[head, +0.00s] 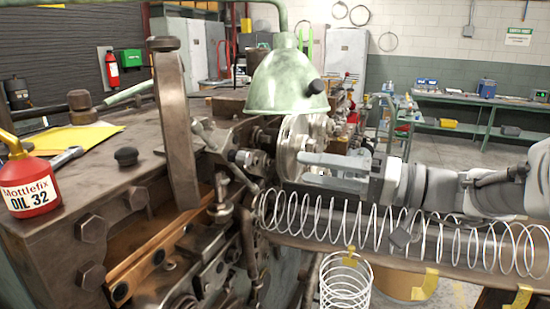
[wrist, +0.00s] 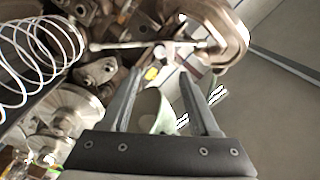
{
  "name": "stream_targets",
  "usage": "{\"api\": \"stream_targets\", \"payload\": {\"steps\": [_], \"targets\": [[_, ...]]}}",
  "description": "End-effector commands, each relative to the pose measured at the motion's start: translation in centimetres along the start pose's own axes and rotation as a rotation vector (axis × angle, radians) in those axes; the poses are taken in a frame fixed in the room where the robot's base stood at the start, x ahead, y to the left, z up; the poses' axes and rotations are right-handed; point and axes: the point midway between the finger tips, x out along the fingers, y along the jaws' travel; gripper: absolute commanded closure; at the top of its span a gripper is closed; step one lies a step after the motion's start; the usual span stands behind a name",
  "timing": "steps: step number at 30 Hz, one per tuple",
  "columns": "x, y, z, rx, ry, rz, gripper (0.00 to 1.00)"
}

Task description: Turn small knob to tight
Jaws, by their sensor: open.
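My gripper (head: 300,168) reaches in from the right at the middle of the head view, pointing left, below the green lamp shade and in front of a pale metal wheel. In the wrist view my gripper (wrist: 160,75) has its two fingers apart with nothing held between them. A small black knob (head: 125,157) sits on top of the machine block at the left, well away from my gripper. Another dark round knob (head: 316,87) is on the lamp shade, above my gripper. I cannot tell which one is the task's knob, and no tight marking is readable.
The green lamp shade (head: 287,83) hangs just above my gripper. A long wire spring (head: 400,232) runs below my arm and also shows in the wrist view (wrist: 38,55). A red oil can (head: 30,187) stands at far left. Levers and bolts crowd the machine.

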Motion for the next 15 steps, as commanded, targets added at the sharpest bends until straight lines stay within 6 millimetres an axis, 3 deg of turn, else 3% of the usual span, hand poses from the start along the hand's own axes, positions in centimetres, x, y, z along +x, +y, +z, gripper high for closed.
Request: {"api": "stream_targets", "payload": {"steps": [9,15], "targets": [[7.1,-0.1,0.1,0.002,-0.004,-0.001,0.38],[10.2,0.0,0.1,0.002,-0.003,0.000,0.38]]}}
